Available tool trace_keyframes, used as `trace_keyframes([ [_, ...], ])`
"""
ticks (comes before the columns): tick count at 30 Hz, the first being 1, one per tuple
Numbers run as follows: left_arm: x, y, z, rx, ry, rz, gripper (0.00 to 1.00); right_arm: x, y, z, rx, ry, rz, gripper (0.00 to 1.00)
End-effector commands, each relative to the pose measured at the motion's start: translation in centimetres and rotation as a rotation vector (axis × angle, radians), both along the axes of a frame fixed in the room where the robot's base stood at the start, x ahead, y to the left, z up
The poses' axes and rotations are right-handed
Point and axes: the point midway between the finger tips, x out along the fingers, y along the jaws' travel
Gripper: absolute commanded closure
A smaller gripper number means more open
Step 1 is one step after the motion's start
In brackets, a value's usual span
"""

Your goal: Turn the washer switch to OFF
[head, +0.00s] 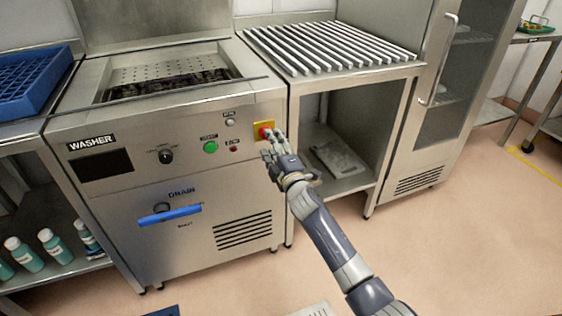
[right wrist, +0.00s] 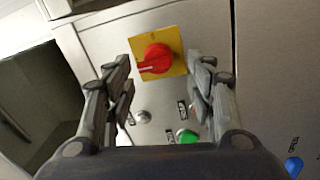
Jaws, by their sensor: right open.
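The washer (head: 130,183) is a steel machine with a dark display and a WASHER label. Its red rotary switch (head: 264,131) sits on a yellow plate at the upper right of the front panel. In the right wrist view the red knob (right wrist: 157,58) shows a pale mark pointing to the left, on the yellow plate (right wrist: 176,42). My right gripper (head: 268,138) is open in front of the switch. In the right wrist view its fingertips (right wrist: 161,66) lie on either side of the knob; I cannot tell whether they touch it. My left gripper is not in view.
A slatted steel table (head: 345,73) adjoins on the right. A blue crate (head: 32,82) stands at left.

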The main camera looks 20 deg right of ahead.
Motion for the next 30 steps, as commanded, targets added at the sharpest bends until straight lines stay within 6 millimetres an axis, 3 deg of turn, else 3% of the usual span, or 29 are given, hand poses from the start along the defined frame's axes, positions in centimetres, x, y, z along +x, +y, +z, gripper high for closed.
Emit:
trace_keyframes([
  [6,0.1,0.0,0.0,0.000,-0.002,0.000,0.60,-4.0,0.0,-0.4,-0.002,0.003,0.002,0.49],
  [13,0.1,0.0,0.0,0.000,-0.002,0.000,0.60,-7.1,-0.2,-0.6,-0.001,0.004,0.002,0.49],
  [19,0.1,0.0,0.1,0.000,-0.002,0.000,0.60,-8.2,-0.2,-0.6,-0.001,0.003,0.001,0.49],
  [30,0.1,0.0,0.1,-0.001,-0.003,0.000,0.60,-8.2,-0.2,-0.6,-0.001,0.003,0.001,0.49],
])
